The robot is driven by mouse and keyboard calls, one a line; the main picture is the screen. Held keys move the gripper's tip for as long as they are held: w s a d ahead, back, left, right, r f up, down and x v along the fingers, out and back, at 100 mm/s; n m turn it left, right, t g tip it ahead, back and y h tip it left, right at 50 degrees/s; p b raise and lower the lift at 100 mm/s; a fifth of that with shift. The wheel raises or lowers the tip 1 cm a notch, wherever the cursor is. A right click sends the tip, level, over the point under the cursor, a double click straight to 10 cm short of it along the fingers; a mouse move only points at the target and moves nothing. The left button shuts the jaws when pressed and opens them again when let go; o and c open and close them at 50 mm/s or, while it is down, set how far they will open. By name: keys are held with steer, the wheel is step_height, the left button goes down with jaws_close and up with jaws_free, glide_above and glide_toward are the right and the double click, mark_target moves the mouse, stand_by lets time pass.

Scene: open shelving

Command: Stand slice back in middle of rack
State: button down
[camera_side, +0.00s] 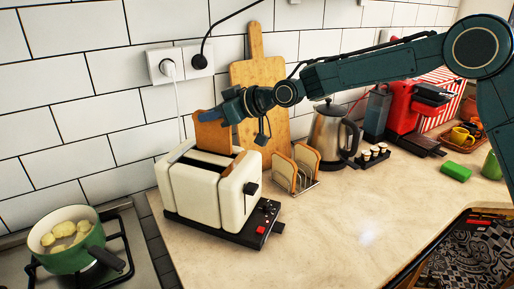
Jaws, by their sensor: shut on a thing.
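My gripper (226,114) is shut on a brown bread slice (212,137) near the slice's top right. The slice is upright at the back slot of the cream toaster (213,190); its lower edge is hidden by the toaster, so I cannot tell whether it is inside the slot or just above it. The wire rack (296,186) stands on the counter to the right of the toaster. One slice (283,172) stands at the rack's left end and another slice (307,157) at its right end, with a gap between them.
A wooden cutting board (262,85) leans on the wall behind the rack. A steel kettle (332,132) stands to the rack's right, beside small cups (373,153). A green pot (72,247) sits on the stove at left. The counter front is clear.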

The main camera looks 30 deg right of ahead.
step_height(320, 180, up, 14)
stand_by(0.4)
steer(key=shift+f, duration=0.1)
stand_by(0.4)
steer(key=s+d+f+m+t+h, duration=0.1)
steer(key=d+f+m+h, duration=0.2)
steer(key=d, duration=0.9)
steer(key=s+d+f+m+t+h, duration=0.1)
steer(key=d+f+m+h, duration=0.1)
steer(key=d+f, duration=0.6)
steer(key=d+h, duration=0.1)
steer(key=d, duration=0.4)
steer(key=shift+s+d+f+m, duration=0.15)
steer(key=shift+s+d+m, duration=0.1)
steer(key=shift+m, duration=0.15)
steer(key=shift+f, duration=0.15)
step_height(320, 180, down, 16)
steer(key=shift+r, duration=0.25)
steer(key=shift+f, duration=2.1)
